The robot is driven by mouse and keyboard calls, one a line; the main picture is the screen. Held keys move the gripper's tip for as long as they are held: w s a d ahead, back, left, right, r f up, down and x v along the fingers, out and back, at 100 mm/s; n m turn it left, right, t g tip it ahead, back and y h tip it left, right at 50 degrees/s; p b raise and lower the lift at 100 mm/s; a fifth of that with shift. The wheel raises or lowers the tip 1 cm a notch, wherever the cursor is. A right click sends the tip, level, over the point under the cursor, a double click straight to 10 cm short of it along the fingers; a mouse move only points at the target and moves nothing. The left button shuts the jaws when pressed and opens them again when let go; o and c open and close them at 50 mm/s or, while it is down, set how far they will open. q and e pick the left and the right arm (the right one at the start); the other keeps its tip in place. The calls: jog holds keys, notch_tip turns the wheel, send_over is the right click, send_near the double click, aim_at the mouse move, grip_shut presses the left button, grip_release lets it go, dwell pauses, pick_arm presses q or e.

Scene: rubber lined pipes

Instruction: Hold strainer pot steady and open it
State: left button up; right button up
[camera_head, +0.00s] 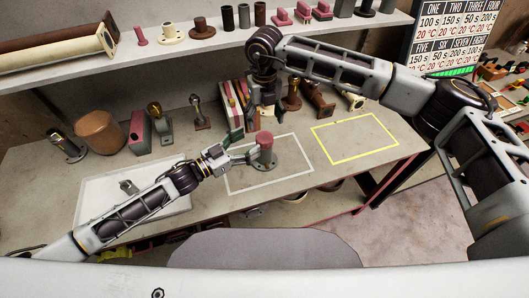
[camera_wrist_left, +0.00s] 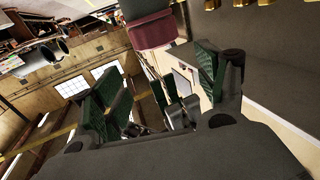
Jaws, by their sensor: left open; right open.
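The strainer pot (camera_head: 264,145), a short upright cylinder with a dull red side, stands inside the white outlined rectangle on the bench. In the left wrist view a maroon and grey body (camera_wrist_left: 150,28), apparently the pot, shows at the top edge, beyond the fingers. My left gripper (camera_head: 240,155) is open just left of the pot; whether it touches is hard to tell. Its green-padded fingers are spread in the left wrist view (camera_wrist_left: 155,90). My right gripper (camera_head: 264,112) points down above the pot, open, with a gap below; its fingertips are small and partly unclear.
A yellow outlined rectangle (camera_head: 355,138) to the right is empty. Behind the pot stand several fittings and upright plates (camera_head: 232,103). A brown rounded vessel (camera_head: 99,131) stands at the left. A shelf (camera_head: 150,50) with pipes and fittings runs along the back.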

aim_at(265, 147)
jog(key=shift+w+f, duration=0.1)
jog(key=shift+w, duration=0.05)
pick_arm(q)
notch_tip(265, 147, down, 8)
jog(key=shift+w+r, duration=0.1)
jog(key=shift+w+d, duration=0.4)
jog(key=shift+d, duration=0.2)
jog(key=shift+x, duration=3.05)
